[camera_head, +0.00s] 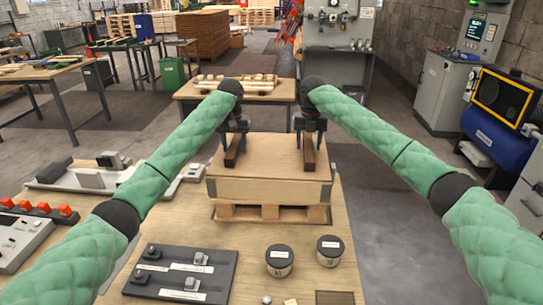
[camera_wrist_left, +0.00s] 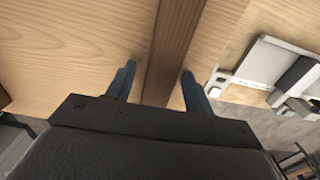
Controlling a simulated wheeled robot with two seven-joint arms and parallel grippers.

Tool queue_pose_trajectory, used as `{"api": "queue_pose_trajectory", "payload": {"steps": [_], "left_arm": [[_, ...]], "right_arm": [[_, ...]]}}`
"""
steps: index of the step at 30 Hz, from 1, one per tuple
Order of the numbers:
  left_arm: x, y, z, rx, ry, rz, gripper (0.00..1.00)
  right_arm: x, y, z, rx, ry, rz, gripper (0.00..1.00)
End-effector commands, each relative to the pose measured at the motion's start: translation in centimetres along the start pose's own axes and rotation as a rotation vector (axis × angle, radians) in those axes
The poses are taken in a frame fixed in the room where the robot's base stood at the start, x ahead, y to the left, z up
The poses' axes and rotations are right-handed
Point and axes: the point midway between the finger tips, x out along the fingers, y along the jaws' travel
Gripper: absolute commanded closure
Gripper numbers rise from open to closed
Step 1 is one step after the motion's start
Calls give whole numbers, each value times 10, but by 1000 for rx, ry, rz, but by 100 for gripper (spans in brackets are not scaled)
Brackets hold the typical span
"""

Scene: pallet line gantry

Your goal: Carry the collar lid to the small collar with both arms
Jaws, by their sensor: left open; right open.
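The collar lid (camera_head: 271,148) is a pale plywood panel with two dark brown bars on top. It lies level over the small collar (camera_head: 268,190), a wooden frame with dark corners on a small pallet (camera_head: 250,213). I cannot tell how closely the lid is seated. My left gripper (camera_head: 235,137) is open over the left bar (camera_head: 234,153). In the left wrist view the blue fingers (camera_wrist_left: 155,82) stand on both sides of the bar (camera_wrist_left: 175,45), with gaps. My right gripper (camera_head: 308,137) is open at the right bar (camera_head: 308,155); its finger contact is too small to tell.
The bench (camera_head: 210,235) carries two dark round tubs (camera_head: 279,260) (camera_head: 329,250) and a black fixture plate (camera_head: 182,274) in front. Grey fixtures (camera_head: 95,175) and a panel with orange buttons (camera_head: 35,208) stand left. Another table (camera_head: 190,92) with wooden pieces is behind.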

Motion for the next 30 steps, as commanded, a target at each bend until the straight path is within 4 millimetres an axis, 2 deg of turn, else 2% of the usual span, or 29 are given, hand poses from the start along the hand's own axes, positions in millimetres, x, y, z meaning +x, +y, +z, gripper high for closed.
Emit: {"api": "queue_pose_trajectory", "payload": {"steps": [8, 21, 30], "left_arm": [[-9, 0, 0, 0, 1, 0, 47], [-81, -1, -2, -1, 3, -2, 47], [-113, -1, -2, -1, 0, -1, 47]], "right_arm": [[0, 0, 0, 0, 0, 0, 48], [0, 0, 0, 0, 0, 0, 48], [0, 0, 0, 0, 0, 0, 48]]}}
